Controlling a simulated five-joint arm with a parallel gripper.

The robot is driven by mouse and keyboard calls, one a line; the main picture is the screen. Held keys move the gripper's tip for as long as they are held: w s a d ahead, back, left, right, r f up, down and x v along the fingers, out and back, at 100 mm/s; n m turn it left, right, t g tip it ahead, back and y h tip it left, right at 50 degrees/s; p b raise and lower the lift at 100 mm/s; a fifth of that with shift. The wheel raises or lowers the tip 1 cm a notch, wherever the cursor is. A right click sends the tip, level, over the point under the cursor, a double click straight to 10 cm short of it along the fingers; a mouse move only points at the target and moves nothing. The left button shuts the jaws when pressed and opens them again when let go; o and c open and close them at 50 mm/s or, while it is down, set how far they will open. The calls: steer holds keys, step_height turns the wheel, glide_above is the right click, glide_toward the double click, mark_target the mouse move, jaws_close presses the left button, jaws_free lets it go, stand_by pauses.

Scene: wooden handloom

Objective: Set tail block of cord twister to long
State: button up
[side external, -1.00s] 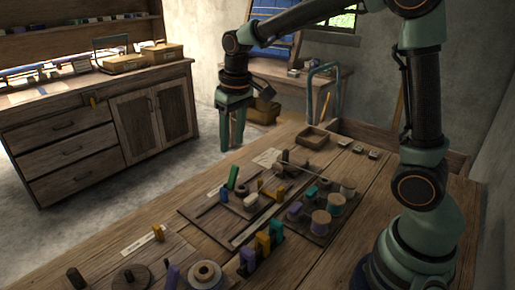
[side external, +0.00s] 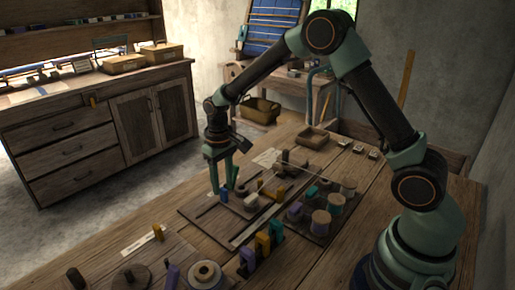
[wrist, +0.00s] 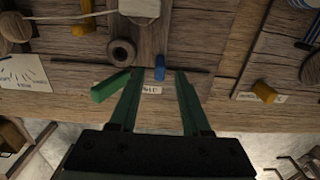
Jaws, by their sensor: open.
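My gripper (side external: 222,187) is open and points down over the left edge of the dark board (side external: 195,211) on the table. In the wrist view its green fingers (wrist: 158,74) stand apart. A small blue block (wrist: 160,67) shows between the tips, near a thin dark rail or slot; it also shows in the side view (side external: 224,196). A green block (wrist: 110,86) lies tilted just left of the fingers. A small lettered label (wrist: 151,90) is between the fingers, too blurred to read. I cannot tell which block is the tail block. No contact with the fingers is clear.
A grey ring (wrist: 122,52) and a white block (wrist: 140,8) stand on the board. Spools (side external: 321,221) crowd its right side, with a cord stretched above.

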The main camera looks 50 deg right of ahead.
mark_target(223, 189)
steer(key=shift+f, duration=1.7)
jaws_close()
